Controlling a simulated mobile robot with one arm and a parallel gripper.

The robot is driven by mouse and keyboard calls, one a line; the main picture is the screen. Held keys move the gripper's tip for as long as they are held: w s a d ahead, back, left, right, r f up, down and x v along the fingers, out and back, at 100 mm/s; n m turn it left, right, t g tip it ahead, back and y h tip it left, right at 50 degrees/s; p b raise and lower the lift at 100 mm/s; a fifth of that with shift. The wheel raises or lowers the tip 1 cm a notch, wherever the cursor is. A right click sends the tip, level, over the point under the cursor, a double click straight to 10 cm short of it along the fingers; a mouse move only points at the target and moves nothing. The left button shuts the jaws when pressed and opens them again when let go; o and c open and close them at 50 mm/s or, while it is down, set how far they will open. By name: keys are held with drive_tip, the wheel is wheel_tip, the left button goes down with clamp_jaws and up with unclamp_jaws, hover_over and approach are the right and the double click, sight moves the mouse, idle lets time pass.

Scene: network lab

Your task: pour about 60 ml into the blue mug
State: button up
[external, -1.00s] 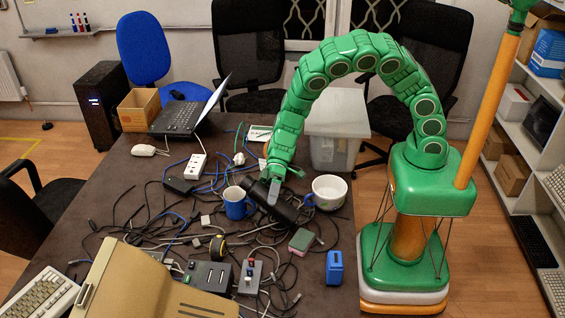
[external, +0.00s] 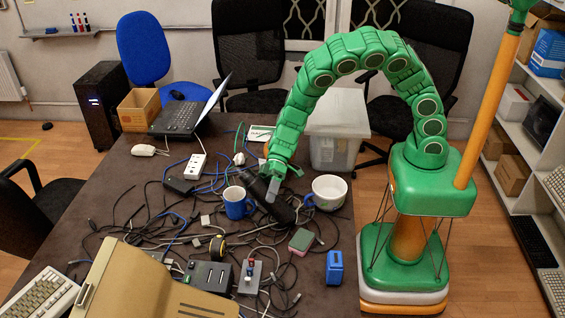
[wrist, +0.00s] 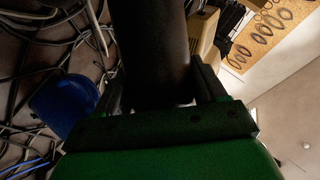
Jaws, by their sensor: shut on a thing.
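The blue mug (external: 237,204) stands upright on the dark table; its blue side also shows at the left of the wrist view (wrist: 65,104). My gripper (external: 272,190) is shut on a black cylindrical bottle (external: 283,209), which lies at a strong tilt just right of the mug. The bottle's upper-left end is near the mug's rim. The bottle fills the middle of the wrist view (wrist: 150,50). I cannot see any liquid stream or the inside of the mug clearly.
A white mug (external: 329,190) stands close to the right of the bottle. Tangled cables, a sponge (external: 302,240), a tape measure (external: 217,248) and a blue box (external: 334,267) lie in front.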

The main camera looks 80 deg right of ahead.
sight(263, 184)
drive_tip(key=shift+w+d+r+n+t+h, duration=0.15)
drive_tip(key=shift+w+r+n+t+h, duration=0.15)
drive_tip(key=shift+w+r+n+t, duration=0.4)
drive_tip(key=shift+s+r+n+t+h, duration=0.1)
drive_tip(key=shift+s+n+t+h, duration=0.25)
drive_tip(key=shift+n+t, duration=0.95)
drive_tip(key=shift+n, duration=0.4)
drive_tip(key=shift+n+t, duration=0.5)
drive_tip(key=shift+n, duration=0.2)
drive_tip(key=shift+w+r+b, duration=0.1)
drive_tip(key=shift+r+b, duration=0.25)
drive_tip(key=shift+r, duration=1.85)
